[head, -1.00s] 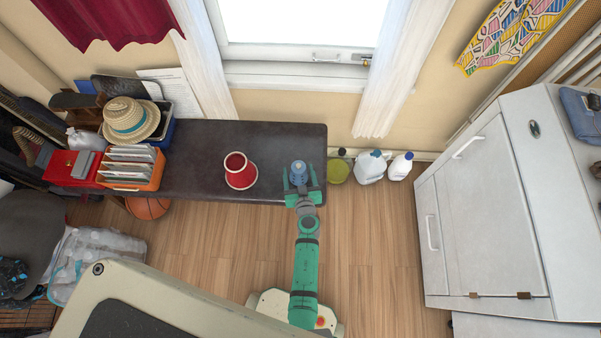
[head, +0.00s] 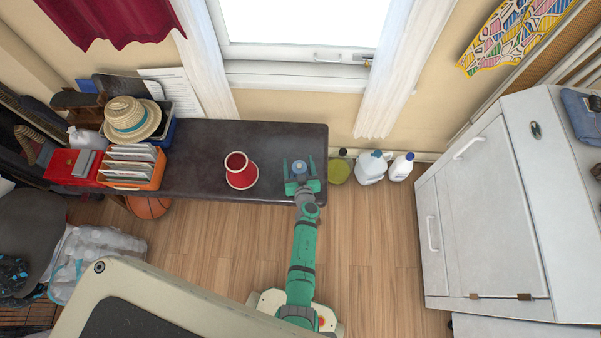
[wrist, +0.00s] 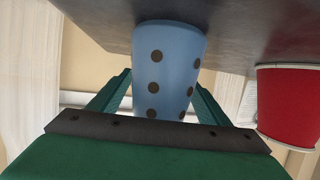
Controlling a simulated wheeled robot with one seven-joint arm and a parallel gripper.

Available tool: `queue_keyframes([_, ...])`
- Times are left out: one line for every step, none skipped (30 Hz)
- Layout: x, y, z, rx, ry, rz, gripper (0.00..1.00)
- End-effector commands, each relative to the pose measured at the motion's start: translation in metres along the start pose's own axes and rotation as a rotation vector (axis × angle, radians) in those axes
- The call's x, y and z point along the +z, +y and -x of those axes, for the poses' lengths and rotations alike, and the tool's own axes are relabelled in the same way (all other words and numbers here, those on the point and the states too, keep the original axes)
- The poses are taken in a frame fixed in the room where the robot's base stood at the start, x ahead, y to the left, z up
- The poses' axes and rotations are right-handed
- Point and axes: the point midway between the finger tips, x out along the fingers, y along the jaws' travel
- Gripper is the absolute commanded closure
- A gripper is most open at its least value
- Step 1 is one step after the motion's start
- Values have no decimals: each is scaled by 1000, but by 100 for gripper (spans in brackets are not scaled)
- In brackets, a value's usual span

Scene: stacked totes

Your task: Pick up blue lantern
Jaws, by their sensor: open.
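The blue lantern (head: 299,168) stands near the right end of the dark table. In the wrist view the blue lantern (wrist: 167,70) is a pale blue tapered body with dark round spots. My green gripper (head: 302,177) is open at the lantern, with one finger on each side of it. In the wrist view the fingers of my gripper (wrist: 160,100) flank the lantern, and I cannot tell whether they touch it. The lantern's far side is hidden.
A red tapered vessel (head: 240,171) stands left of the lantern on the dark table (head: 205,180). An orange file box (head: 130,184) and a straw hat (head: 132,119) are at the table's left end. White jugs (head: 371,168) stand on the floor to the right.

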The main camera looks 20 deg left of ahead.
Motion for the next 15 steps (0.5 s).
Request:
queue_keyframes([0,0,0,0,0,0,29])
queue_keyframes([0,0,0,0,0,0,34])
queue_keyframes([0,0,0,0,0,0,44])
queue_keyframes([0,0,0,0,0,0,51])
queue_keyframes([0,0,0,0,0,0,58])
queue_keyframes([0,0,0,0,0,0,68])
queue_keyframes([0,0,0,0,0,0,75])
queue_keyframes([0,0,0,0,0,0,82])
queue_keyframes([-1,0,0,0,1,0,83])
queue_keyframes([-1,0,0,0,1,0,83])
queue_keyframes([-1,0,0,0,1,0,83])
queue_keyframes([-1,0,0,0,1,0,83])
queue_keyframes([-1,0,0,0,1,0,83])
queue_keyframes([-1,0,0,0,1,0,83])
queue_keyframes([-1,0,0,0,1,0,83])
